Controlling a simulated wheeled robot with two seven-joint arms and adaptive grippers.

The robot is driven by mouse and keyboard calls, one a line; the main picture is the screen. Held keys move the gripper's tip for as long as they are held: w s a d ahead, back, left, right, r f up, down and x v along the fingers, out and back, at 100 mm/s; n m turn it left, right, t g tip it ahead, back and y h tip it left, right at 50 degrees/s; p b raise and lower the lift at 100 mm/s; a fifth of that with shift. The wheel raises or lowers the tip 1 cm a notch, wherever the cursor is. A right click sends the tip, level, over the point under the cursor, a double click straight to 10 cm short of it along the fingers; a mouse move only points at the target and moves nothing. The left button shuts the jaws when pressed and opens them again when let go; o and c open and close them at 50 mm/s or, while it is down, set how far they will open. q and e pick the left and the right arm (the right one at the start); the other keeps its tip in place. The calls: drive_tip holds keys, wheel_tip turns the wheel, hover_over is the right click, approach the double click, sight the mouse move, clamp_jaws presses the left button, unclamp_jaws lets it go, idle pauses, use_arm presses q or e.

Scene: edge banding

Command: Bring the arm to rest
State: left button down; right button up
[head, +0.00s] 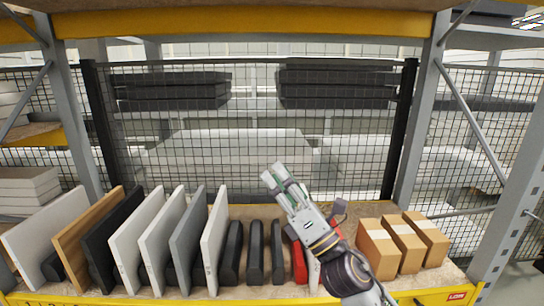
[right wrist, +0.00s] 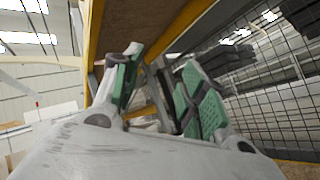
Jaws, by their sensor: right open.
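My right gripper (head: 273,175) is raised in front of the shelf in the head view, pointing up and to the left. In the right wrist view my right gripper (right wrist: 155,85) shows its two green-padded fingers apart, with nothing between them. The arm hides part of the shelf behind it, between the dark holders and the cardboard boxes. My left gripper is not in view.
A row of upright panels (head: 130,235) in white, wood, black and grey stands on the shelf at left. Several black holders (head: 255,250) and a red piece (head: 299,262) are mid-shelf. Cardboard boxes (head: 403,243) stand at right. A yellow beam (head: 240,24) crosses above; wire mesh (head: 250,130) closes the back.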

drive_tip(key=w+d+f+m+t+h, duration=0.1)
drive_tip(key=w+d+f+m+h, duration=0.1)
drive_tip(key=d+f+m+h, duration=0.55)
drive_tip(key=w+d+f+m+t+h, duration=0.2)
drive_tip(key=w+d+f+m+h, duration=0.15)
drive_tip(key=m+h, duration=0.55)
drive_tip(key=s+d+f+m+g, duration=0.1)
drive_tip(key=d+f+m+g, duration=0.15)
drive_tip(key=f, duration=0.25)
drive_tip(key=s+d+f+m+g+h, duration=0.1)
drive_tip(key=d+f+m, duration=0.1)
drive_tip(key=f+m, duration=0.25)
drive_tip(key=s+d+f+m+g, duration=0.1)
drive_tip(key=d+f+m+g, duration=0.1)
drive_tip(key=f, duration=0.3)
drive_tip(key=s+d+f+m+g, duration=0.3)
drive_tip(key=s+f+m+g, duration=0.75)
drive_tip(key=s+f, duration=1.2)
wheel_tip(320, 180, down, 32)
drive_tip(key=s+d+n+g, duration=0.2)
drive_tip(key=d+g, duration=0.1)
drive_tip(key=s+d+f, duration=0.3)
drive_tip(key=s+f, duration=0.6)
drive_tip(key=s, duration=0.1)
drive_tip(key=s+d+f, duration=0.4)
drive_tip(key=s+f, duration=0.6)
drive_tip(key=shift+s+d+g+h, duration=0.2)
drive_tip(key=shift+s+g+h, duration=0.2)
drive_tip(key=shift+h, duration=0.05)
